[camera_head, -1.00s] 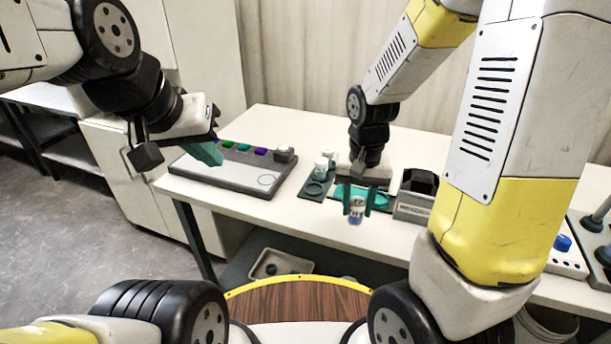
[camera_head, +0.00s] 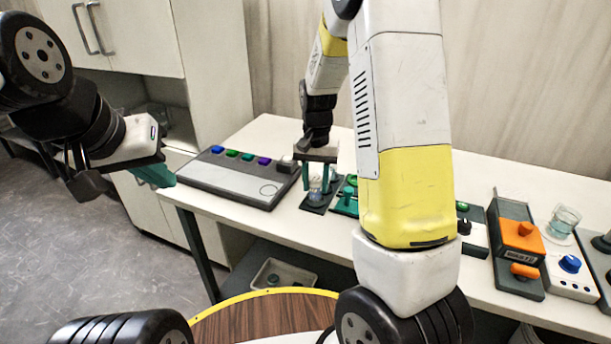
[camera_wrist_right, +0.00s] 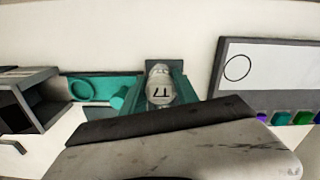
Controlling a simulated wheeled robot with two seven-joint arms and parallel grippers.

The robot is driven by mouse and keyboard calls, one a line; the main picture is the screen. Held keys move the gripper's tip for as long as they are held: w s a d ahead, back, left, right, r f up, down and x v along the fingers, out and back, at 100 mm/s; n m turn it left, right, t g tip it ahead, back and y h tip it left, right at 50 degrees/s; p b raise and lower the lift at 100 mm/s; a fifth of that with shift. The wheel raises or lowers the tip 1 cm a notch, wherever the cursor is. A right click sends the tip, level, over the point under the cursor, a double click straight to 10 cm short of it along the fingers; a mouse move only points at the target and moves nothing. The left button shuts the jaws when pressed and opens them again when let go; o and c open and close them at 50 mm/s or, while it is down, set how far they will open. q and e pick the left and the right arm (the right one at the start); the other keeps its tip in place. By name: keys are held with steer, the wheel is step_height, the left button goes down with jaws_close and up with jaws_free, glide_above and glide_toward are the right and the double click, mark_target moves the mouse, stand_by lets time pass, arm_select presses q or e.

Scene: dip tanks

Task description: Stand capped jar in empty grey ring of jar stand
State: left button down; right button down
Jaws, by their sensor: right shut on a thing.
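My right gripper (camera_head: 317,187) is over the dark jar stand (camera_head: 310,207) on the bench, with its teal fingers pointing down. It is shut on the capped jar (camera_wrist_right: 160,85), whose pale cap bears dark marks in the right wrist view. In the head view the jar (camera_head: 315,194) is small and partly covered by the fingers. I cannot tell whether its base touches the stand, and the grey rings are mostly hidden. My left gripper (camera_head: 155,174) hangs at the left, in front of the bench edge and away from the stand; its finger gap cannot be made out.
A grey panel (camera_head: 222,183) with coloured buttons lies left of the stand. A teal tray (camera_wrist_right: 100,87) with a ring lies beside the stand. An orange-topped device (camera_head: 520,238) and a glass beaker (camera_head: 563,221) stand at the right. My right arm blocks the bench's middle.

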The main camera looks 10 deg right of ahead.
mark_target(316, 187)
steer(key=shift+w+d+f, duration=0.1)
steer(key=shift+w+d, duration=0.1)
steer(key=shift+w, duration=0.4)
steer(key=shift+w+d+f, duration=0.1)
steer(key=shift+w+d, duration=0.05)
steer(key=shift+w, duration=0.4)
steer(key=shift+w+f, duration=0.15)
steer(key=shift+w, duration=0.05)
steer(key=shift+f, duration=1.55)
steer(key=shift+f, duration=0.2)
steer(key=c, duration=0.9)
jaws_free()
steer(key=shift+r, duration=0.1)
